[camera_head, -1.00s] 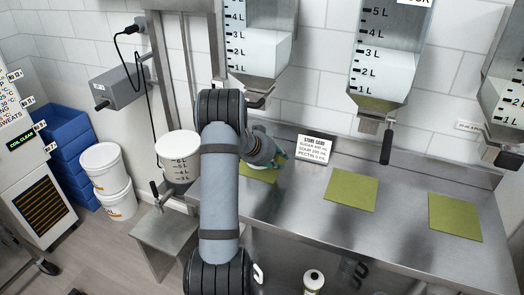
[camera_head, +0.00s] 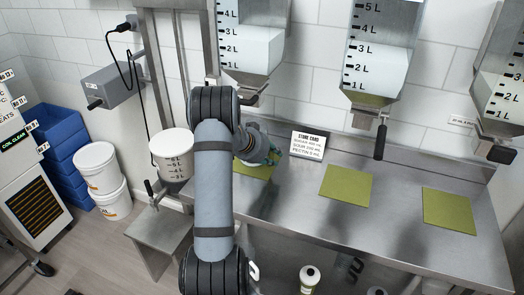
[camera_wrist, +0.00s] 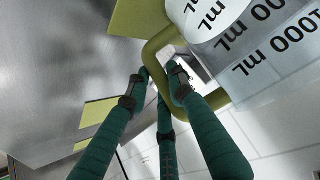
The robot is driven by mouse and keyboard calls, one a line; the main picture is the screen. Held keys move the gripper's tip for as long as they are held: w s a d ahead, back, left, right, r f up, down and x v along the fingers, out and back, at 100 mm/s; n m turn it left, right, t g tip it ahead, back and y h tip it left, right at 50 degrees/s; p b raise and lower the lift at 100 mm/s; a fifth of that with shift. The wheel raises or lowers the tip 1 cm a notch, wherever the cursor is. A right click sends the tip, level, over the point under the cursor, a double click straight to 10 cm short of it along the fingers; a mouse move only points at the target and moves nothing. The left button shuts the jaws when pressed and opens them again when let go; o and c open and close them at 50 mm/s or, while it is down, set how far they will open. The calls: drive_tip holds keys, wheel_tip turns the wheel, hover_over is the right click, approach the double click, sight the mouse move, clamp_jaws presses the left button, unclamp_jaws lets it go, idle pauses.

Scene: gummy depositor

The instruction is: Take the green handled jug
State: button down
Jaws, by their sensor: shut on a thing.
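The jug (camera_wrist: 235,45) is clear with black mL marks and has an olive-green handle (camera_wrist: 152,50). In the wrist view it fills the upper right. The teal fingers of my gripper (camera_wrist: 162,85) are shut on the handle, some on each side of it. In the head view my gripper (camera_head: 270,156) is over the left green mat (camera_head: 252,170) on the steel counter. The jug is mostly hidden behind my arm there, and I cannot tell whether it touches the mat.
Steel hoppers with marked windows hang above the counter (camera_head: 290,210), with a black-handled valve (camera_head: 380,140) low over it. A store card (camera_head: 308,145) stands right of my gripper. Two more mats (camera_head: 345,186) (camera_head: 449,210) lie bare. A white bucket (camera_head: 171,150) stands left.

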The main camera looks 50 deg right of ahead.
drive_tip(key=shift+r, duration=0.2)
wheel_tip(320, 180, up, 4)
drive_tip(key=shift+d+f+p, duration=0.1)
drive_tip(key=shift+p, duration=0.95)
drive_tip(key=s+d+r+p, duration=0.1)
drive_tip(key=s+d+r, duration=0.1)
drive_tip(key=s, duration=0.3)
drive_tip(key=s+d+r+p, duration=0.1)
drive_tip(key=s+d+r, duration=0.1)
drive_tip(key=s+r, duration=0.3)
drive_tip(key=shift+s+d, duration=0.25)
drive_tip(key=shift+s, duration=0.15)
drive_tip(key=c, duration=2.1)
unclamp_jaws()
drive_tip(key=c, duration=0.4)
clamp_jaws()
